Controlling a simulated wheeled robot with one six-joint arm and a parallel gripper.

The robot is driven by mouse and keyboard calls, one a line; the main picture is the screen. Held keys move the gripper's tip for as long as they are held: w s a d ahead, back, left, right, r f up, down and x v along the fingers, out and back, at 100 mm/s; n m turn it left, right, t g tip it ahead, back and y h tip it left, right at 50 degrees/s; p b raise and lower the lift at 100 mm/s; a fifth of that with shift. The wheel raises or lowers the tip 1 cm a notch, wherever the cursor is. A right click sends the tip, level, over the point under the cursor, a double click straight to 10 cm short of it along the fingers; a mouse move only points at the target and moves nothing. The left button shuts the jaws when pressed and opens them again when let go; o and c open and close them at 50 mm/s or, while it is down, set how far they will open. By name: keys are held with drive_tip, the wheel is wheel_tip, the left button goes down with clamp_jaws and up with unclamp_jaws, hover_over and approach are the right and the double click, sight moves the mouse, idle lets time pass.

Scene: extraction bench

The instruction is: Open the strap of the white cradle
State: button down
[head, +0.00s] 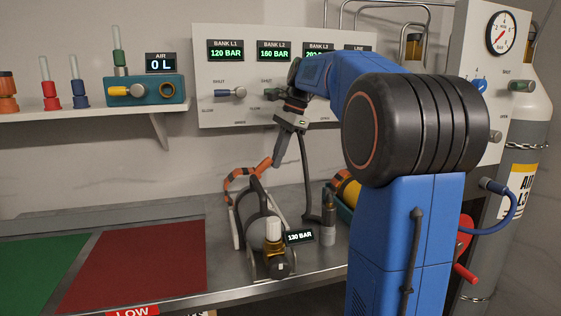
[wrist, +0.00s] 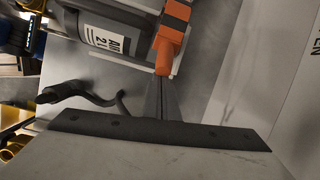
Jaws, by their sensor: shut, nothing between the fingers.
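The white cradle (head: 236,228) stands on the bench, largely hidden by the grey cylinder (head: 256,208) with a black hose and valve. Its orange-and-dark strap (head: 239,174) arches over the back, with an orange end piece pointing right. The strap also shows in the wrist view (wrist: 170,42), beside the labelled grey cylinder (wrist: 100,22). My gripper (head: 276,164) is shut and empty, pointing down at the strap's orange end. In the wrist view my fingertips (wrist: 161,80) are right at that end; I cannot tell whether they touch it.
A dark, grey-based cylinder (head: 328,220) and a teal tray (head: 343,212) with a yellow bottle stand to the right. The red mat (head: 135,258) and green mat (head: 40,265) are clear. The gauge panel (head: 225,65) is behind my arm.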

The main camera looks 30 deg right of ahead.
drive_tip(key=shift+w+a+r+h, duration=0.2)
drive_tip(key=shift+a+r+h, duration=0.2)
drive_tip(key=shift+a+r, duration=0.25)
drive_tip(key=shift+w+a+r+h, duration=0.2)
drive_tip(key=shift+a+r+h, duration=0.2)
drive_tip(key=shift+a+r, duration=0.15)
drive_tip(key=shift+w+a+r, duration=0.2)
drive_tip(key=shift+a+r, duration=0.25)
drive_tip(key=shift+a, duration=0.25)
drive_tip(key=shift+w+a+r, duration=0.15)
drive_tip(key=shift+a+r, duration=0.25)
drive_tip(key=shift+a, duration=0.25)
